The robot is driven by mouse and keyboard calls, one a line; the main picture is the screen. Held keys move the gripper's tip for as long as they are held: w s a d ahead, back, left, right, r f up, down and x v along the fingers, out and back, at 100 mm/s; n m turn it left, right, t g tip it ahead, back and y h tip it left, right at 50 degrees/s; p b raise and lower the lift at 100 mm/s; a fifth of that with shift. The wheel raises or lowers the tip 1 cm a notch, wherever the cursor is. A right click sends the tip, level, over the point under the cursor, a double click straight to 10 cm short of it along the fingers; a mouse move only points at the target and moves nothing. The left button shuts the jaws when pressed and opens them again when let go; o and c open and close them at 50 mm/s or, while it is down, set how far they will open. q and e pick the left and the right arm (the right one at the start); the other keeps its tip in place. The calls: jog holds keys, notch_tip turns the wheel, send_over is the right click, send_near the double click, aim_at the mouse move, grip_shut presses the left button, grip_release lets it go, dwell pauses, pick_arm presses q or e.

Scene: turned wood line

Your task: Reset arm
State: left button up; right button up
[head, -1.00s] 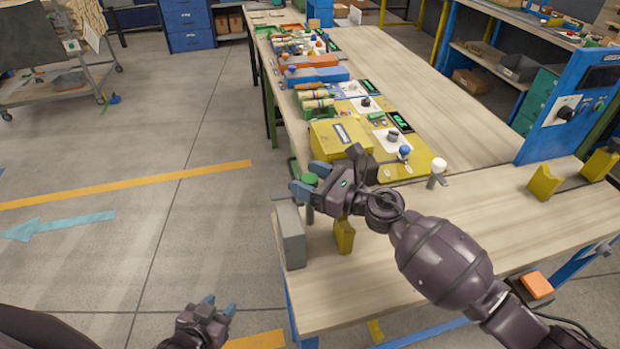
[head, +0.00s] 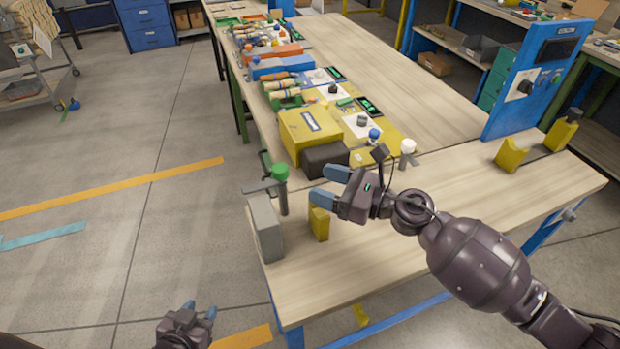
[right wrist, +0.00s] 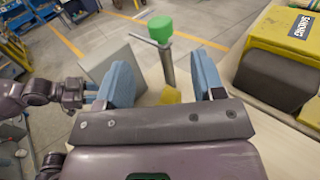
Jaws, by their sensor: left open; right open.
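My right gripper (head: 326,186) is open above the near end of the workbench (head: 400,250), with nothing between its blue fingertips. It points left toward a green-topped metal post (head: 280,173) with a side handle, and is apart from it. In the right wrist view the green-topped post (right wrist: 160,28) stands beyond the two spread fingers. My left gripper (head: 199,311) is open and empty, low over the floor at the bottom left of the head view.
A grey block (head: 266,228) and a yellow support (head: 319,222) stand near the post. A yellow box (head: 308,130) with a dark block (head: 325,158) sits behind my right gripper. A white-topped post (head: 407,148) stands nearby.

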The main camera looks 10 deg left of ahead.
jog(key=shift+s+d, duration=0.1)
jog(key=shift+d, duration=0.15)
jog(key=shift+r, duration=0.1)
dwell(0.3)
